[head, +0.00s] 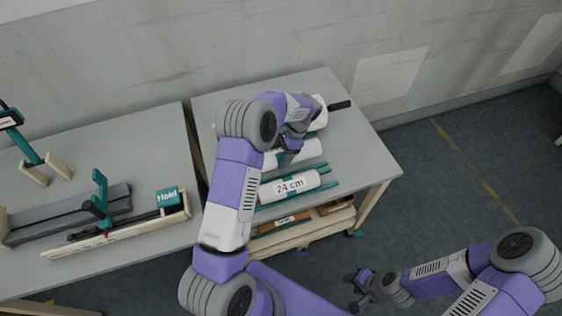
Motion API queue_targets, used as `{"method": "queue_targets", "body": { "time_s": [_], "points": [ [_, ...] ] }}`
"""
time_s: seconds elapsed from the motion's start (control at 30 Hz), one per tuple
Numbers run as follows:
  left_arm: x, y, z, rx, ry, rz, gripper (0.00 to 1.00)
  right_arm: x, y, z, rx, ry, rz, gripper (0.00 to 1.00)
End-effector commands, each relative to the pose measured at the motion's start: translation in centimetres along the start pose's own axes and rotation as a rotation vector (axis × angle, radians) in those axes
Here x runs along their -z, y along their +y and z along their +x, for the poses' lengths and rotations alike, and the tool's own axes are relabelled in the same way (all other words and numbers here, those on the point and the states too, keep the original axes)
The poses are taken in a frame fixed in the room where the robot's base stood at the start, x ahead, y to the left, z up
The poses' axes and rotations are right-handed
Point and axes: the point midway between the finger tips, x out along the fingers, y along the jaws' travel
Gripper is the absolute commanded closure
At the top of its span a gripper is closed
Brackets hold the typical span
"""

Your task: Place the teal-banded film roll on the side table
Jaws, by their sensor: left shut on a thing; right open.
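My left gripper (290,146) is low over the right table, at the left part of a white roll (308,150), and is shut on a roll. My wrist hides much of the grip, so I cannot tell clearly which roll it holds. Behind the wrist is another white roll (318,116) with a black handle (340,105) at its right end. A white roll marked "24 cm" (290,186) lies in front on teal rails. I cannot make out a teal band on any roll with certainty. My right gripper (360,290) is open and empty over the floor at lower right.
The right table (362,150) is bare along its right side. A shelf (310,229) below it holds boxes. The left table (150,137) carries a grey trough (60,215), a wooden fixture with a teal "Hold" sign (167,197), and a teal-and-wood stand (40,163). A wall stands behind.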

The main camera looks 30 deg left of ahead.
Motion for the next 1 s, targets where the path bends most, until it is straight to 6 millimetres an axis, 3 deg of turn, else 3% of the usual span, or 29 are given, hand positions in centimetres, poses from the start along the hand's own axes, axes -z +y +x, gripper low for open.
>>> {"method": "queue_targets", "body": {
  "time_s": [0.37, 0.93, 0.97, 1.0],
  "points": [
    [1.4, -0.1, 3.4, 0.001, 0.000, -0.002, 0.94, 0.0, 0.2, 0.5, 0.000, 0.000, 0.000, 0.57],
    [1.8, -0.1, 4.3, 0.002, 0.001, -0.002, 0.94, 0.1, 0.4, 1.0, 0.000, 0.000, 0.000, 0.57],
    [1.8, 0.0, 4.4, 0.000, 0.001, -0.002, 0.27, 0.1, 0.4, 1.0, 0.000, 0.000, 0.000, 0.57],
    [1.8, 0.0, 4.3, 0.000, 0.001, -0.002, 0.21, 0.1, 0.3, 0.9, 0.000, 0.000, 0.000, 0.57]
  ]
}}
